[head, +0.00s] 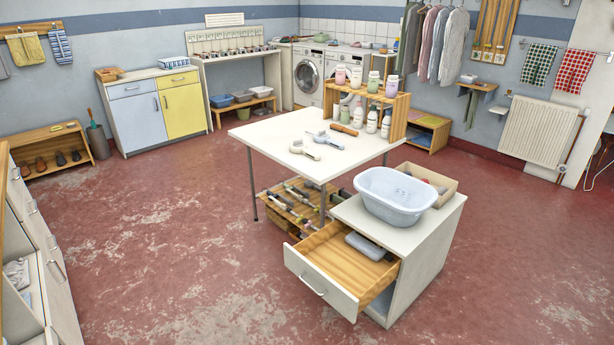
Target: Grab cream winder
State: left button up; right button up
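Two pale hand tools with rounded heads and short arms lie on the white table in the middle of the room. The nearer, cream-looking one (304,150) may be the cream winder; at this size I cannot be sure. The other, greyer one (326,139) lies just behind it to the right. Both lie apart from the bottles, with open tabletop in front of them. Neither of my grippers is in view.
The white table (262,134) also holds a brown roller-like piece (344,129) and a wooden bottle rack (398,116). In front, a cabinet with an open drawer (322,290) carries a pale basin (396,196). Red floor is clear at left.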

aim_at(303, 150)
jog(key=i+l+z, duration=0.15)
jog(key=i, duration=0.45)
jog(key=i+l+z, duration=0.15)
jog(key=i, duration=0.45)
